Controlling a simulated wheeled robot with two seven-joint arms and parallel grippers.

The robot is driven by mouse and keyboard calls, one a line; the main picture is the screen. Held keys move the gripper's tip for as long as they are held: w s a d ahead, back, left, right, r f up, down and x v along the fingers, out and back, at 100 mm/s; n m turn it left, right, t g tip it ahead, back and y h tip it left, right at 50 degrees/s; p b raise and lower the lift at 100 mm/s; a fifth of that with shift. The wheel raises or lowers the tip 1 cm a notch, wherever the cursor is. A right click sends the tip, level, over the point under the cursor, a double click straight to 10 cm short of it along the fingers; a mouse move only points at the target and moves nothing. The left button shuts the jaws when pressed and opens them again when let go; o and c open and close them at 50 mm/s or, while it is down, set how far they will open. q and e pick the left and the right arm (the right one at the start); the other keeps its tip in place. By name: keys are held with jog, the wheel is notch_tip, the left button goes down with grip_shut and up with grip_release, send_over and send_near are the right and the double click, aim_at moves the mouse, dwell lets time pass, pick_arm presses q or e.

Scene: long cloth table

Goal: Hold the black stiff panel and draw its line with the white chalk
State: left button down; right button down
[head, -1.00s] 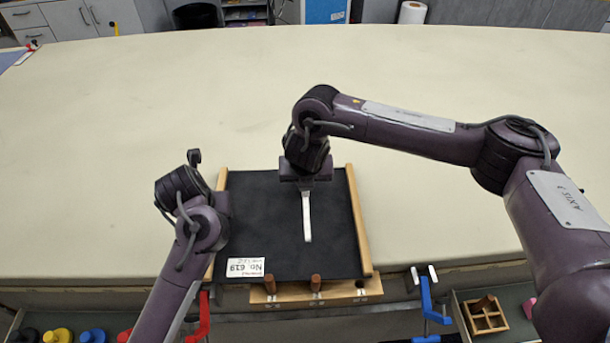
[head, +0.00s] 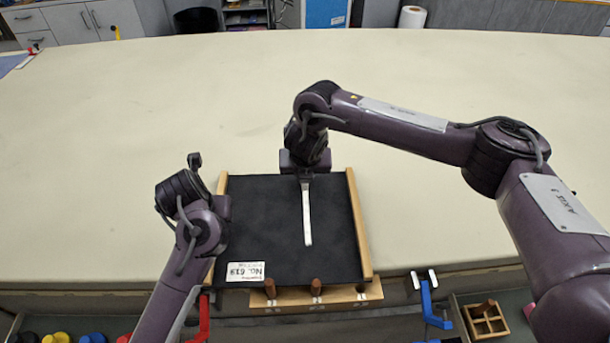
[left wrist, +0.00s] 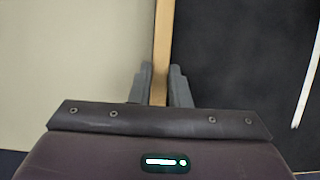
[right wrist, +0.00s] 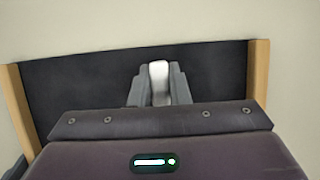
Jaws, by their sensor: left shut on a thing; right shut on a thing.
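The black panel (head: 270,215), with wooden strips on its left and right edges, lies flat near the table's front edge. My left gripper (left wrist: 160,88) is shut on its left wooden strip (left wrist: 162,45); in the head view my arm hides these fingers. My right gripper (head: 305,180) is over the panel's far edge, shut on the white chalk (right wrist: 158,75), whose end shows between the fingers. A white line (head: 308,220) runs on the panel from below my right gripper towards the near edge. It also shows in the left wrist view (left wrist: 308,75).
A label (head: 246,271) is at the panel's near left corner. A wooden rack (head: 345,296) with short brown pegs stands at the front edge. Red (head: 203,320) and blue (head: 427,302) clamps flank it. The table (head: 450,220) is clear behind and right of the panel.

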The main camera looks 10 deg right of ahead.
jog(key=shift+w+d, duration=0.1)
jog(key=shift+w, duration=0.25)
jog(key=shift+r, duration=3.5)
pick_arm(q)
jog(key=c, duration=1.3)
grip_release()
